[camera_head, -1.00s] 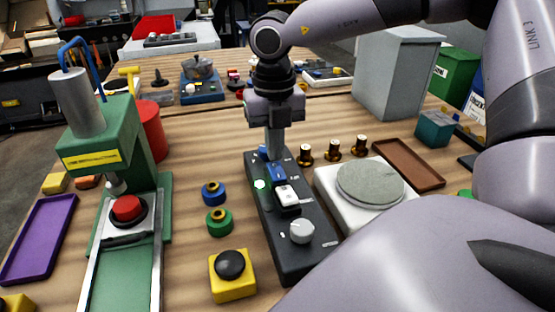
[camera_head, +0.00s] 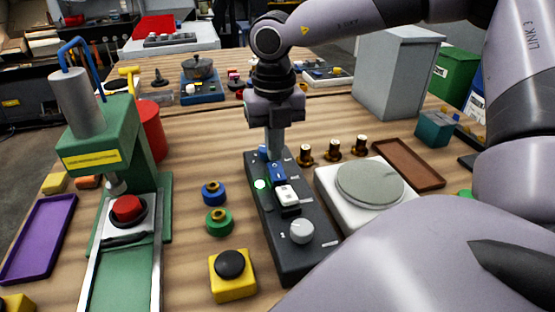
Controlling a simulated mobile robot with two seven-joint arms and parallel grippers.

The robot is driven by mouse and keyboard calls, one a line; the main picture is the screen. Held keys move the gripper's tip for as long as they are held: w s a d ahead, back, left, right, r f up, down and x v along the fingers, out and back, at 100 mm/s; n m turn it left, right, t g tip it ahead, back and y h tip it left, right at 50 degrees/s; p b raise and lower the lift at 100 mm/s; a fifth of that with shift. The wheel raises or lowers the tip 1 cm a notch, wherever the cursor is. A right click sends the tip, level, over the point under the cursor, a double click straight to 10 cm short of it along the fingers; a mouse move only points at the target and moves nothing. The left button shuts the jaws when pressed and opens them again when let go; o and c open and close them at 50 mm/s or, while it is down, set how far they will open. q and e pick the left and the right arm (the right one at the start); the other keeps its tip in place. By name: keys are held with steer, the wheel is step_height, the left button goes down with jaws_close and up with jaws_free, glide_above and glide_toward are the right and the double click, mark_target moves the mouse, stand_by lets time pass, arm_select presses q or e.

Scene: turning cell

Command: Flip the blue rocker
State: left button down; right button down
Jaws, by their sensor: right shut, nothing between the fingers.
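The blue rocker (camera_head: 278,173) sits on the dark grey control panel (camera_head: 294,245), just behind a white rocker (camera_head: 287,195). A lit green lamp (camera_head: 260,184) is to its left. My right gripper (camera_head: 275,155) points straight down, shut and empty, with its tips at the far edge of the blue rocker. Whether the tips touch it I cannot tell. Another blue part (camera_head: 263,152) shows at the panel's far end, partly hidden by the gripper. My left gripper is out of view.
A green press (camera_head: 110,150) with a red button stands left. Blue and green knobs and a yellow button box (camera_head: 232,282) lie left of the panel. A white scale (camera_head: 365,190) and brass pieces are close on the right. My right arm covers the lower right.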

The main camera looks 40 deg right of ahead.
mark_target(274, 165)
steer(key=shift+f+b, duration=1.1)
steer(key=shift+b, duration=0.05)
stand_by(0.8)
steer(key=shift+r, duration=0.1)
steer(key=shift+r+p, duration=1.8)
steer(key=shift+r, duration=1.7)
steer(key=shift+f, duration=0.1)
